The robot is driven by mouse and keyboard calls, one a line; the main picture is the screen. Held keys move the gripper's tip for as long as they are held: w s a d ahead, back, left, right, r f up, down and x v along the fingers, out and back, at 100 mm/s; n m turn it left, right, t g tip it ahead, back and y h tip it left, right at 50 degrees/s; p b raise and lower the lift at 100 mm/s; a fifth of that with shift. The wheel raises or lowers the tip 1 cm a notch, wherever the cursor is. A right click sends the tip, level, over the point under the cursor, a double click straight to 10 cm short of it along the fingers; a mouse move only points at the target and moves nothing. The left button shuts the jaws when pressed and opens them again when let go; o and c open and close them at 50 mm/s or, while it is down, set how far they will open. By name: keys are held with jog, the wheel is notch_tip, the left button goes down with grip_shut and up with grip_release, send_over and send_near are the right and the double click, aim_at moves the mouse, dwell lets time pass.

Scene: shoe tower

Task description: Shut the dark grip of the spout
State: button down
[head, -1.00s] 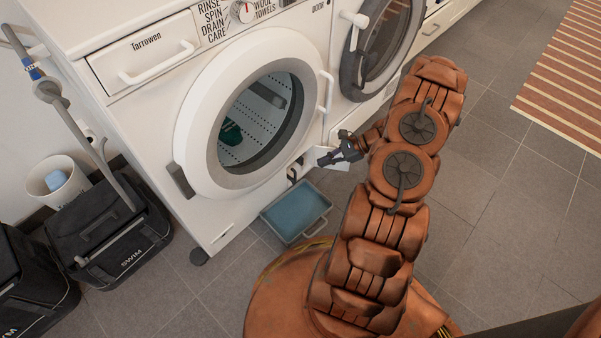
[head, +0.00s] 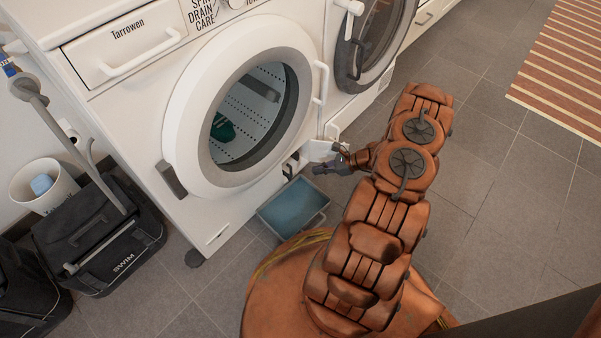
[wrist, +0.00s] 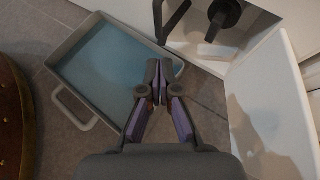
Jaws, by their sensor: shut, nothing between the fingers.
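In the wrist view a dark round knob with a short bar, which looks like the dark grip (wrist: 223,17), sits in the low opening of the white washer. A dark bent piece, probably the spout (wrist: 175,22), is left of it, above the tray's edge. In the head view this corner is small, and I cannot tell the grip's turn. My gripper (wrist: 160,72) is shut and empty, its tips below and left of the grip and apart from it. In the head view my gripper (head: 322,168) is in front of the opening, beside the open white flap (head: 318,150).
A grey tray (wrist: 77,40) with bluish liquid lies on the floor under the opening; it also shows in the head view (head: 325,212). The open flap (wrist: 275,105) fills the wrist view's right side. Black bags (head: 100,235) and a bin stand left.

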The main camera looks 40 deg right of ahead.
jog(key=w+a+f+b, duration=0.1)
jog(key=w+a+b, duration=0.1)
jog(key=w+a, duration=0.2)
jog(key=shift+w+a+f+b, duration=0.3)
jog(key=shift+w+a+f, duration=0.05)
jog(key=shift+a, duration=0.15)
jog(key=shift+r, duration=0.1)
